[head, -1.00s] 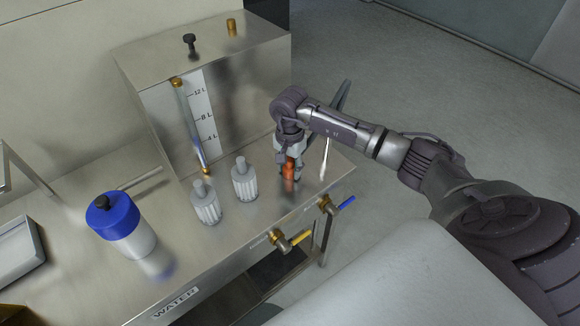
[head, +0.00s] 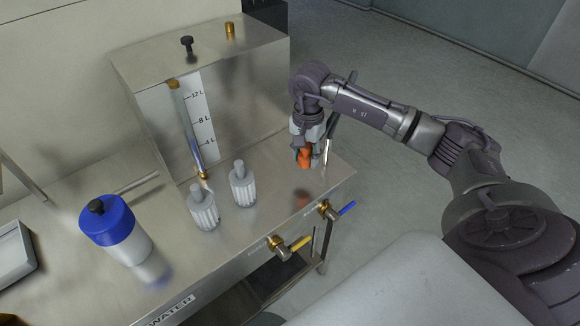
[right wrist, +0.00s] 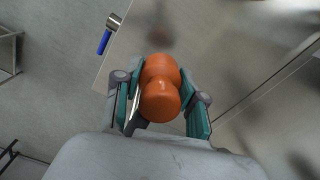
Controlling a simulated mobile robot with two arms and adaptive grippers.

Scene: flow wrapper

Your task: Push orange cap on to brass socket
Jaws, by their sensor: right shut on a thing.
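The orange cap (head: 304,158) is between the fingers of my right gripper (head: 305,150), above the right end of the steel bench top. Its reflection shows on the bench below, apart from it. In the right wrist view the rounded orange cap (right wrist: 160,98) fills the space between the two green-sided fingers of the right gripper (right wrist: 161,103), which is shut on it. A short brass socket (head: 230,28) stands upright on top of the steel tank, at the back and well left of the gripper. My left gripper is not in view.
The steel tank (head: 240,95) carries a black knob (head: 187,44) and a sight tube (head: 188,130). Valves with blue (head: 347,208) and yellow (head: 299,244) handles stick out in front.

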